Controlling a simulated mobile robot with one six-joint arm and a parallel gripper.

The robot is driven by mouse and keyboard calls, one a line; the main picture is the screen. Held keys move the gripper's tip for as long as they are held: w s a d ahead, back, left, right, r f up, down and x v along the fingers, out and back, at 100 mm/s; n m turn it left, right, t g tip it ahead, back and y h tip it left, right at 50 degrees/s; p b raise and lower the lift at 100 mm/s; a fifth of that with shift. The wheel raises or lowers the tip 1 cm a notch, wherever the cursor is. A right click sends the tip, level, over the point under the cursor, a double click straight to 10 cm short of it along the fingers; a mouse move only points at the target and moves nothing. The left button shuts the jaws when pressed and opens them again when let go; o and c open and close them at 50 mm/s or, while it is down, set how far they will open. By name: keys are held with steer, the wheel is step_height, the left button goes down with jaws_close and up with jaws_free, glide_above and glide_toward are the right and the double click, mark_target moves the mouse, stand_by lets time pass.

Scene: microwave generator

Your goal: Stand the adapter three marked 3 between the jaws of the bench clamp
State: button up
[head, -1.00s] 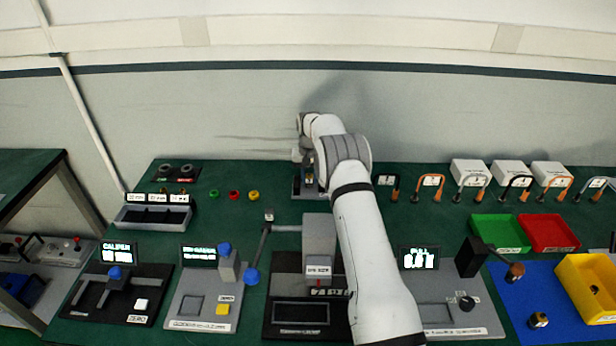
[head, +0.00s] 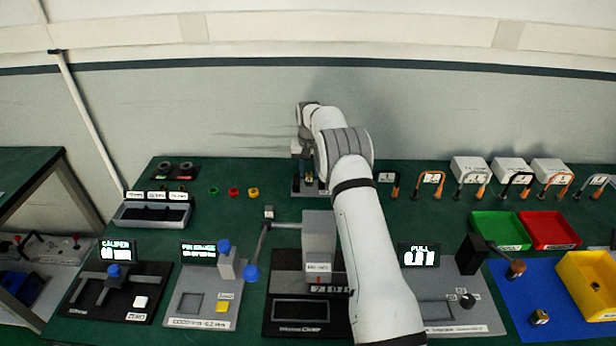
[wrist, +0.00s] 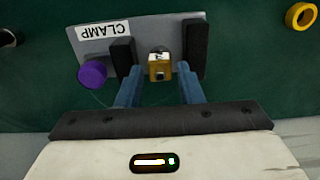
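The bench clamp, a grey plate (wrist: 92,40) labelled CLAMP, has two upright black jaws: a left jaw (wrist: 122,55) and a right jaw (wrist: 196,45). A brass-yellow adapter (wrist: 158,68) is between the jaws, with visible gaps on both sides. Its marking is too small to read surely. My gripper (wrist: 159,84) is open, its blue fingers spread either side of the adapter and apart from it in the picture. In the head view the clamp (head: 298,189) is at the back of the bench, partly hidden by my arm, with my gripper over it.
A purple knob (wrist: 92,72) sticks out on the clamp's left. Green, red and yellow rings (head: 233,192) lie left of the clamp. Hooked cables with orange ends (head: 433,182) stand to the right. Gauges and a press (head: 319,240) occupy the bench front.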

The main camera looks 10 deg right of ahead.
mark_target(309, 173)
step_height(309, 173, up, 10)
steer(key=b, duration=0.2)
steer(key=s+r+n+t, duration=0.1)
steer(key=s+r+t, duration=0.1)
steer(key=s+r, duration=1.6)
steer(key=s+f, duration=0.3)
steer(key=s, duration=1.2)
steer(key=s+f+n+t, duration=0.1)
steer(key=s+f, duration=0.3)
steer(key=s, duration=1.2)
steer(key=shift+a+f, duration=0.15)
steer(key=shift+a, duration=0.05)
steer(key=shift+s, duration=0.1)
